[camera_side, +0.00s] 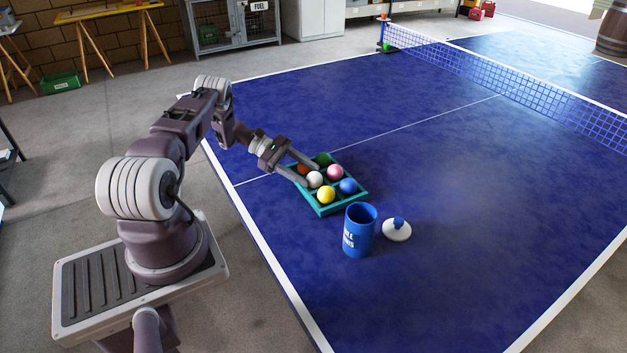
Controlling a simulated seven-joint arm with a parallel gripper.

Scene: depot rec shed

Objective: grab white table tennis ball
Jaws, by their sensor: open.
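The white table tennis ball (315,179) sits in a green divided tray (325,211) on the blue table. The tray also holds a yellow ball (326,194), a blue ball (348,186), a pink ball (335,172) and an orange ball (303,169), which is partly hidden by my gripper. My gripper (312,176) is open over the tray, with its fingers pointing down to the right. The fingertips are on either side of the white ball. I cannot tell whether they touch it.
An open blue canister (359,231) stands in front of the tray. The net (500,78) crosses the table at the back. The table (470,220) is clear on the right.

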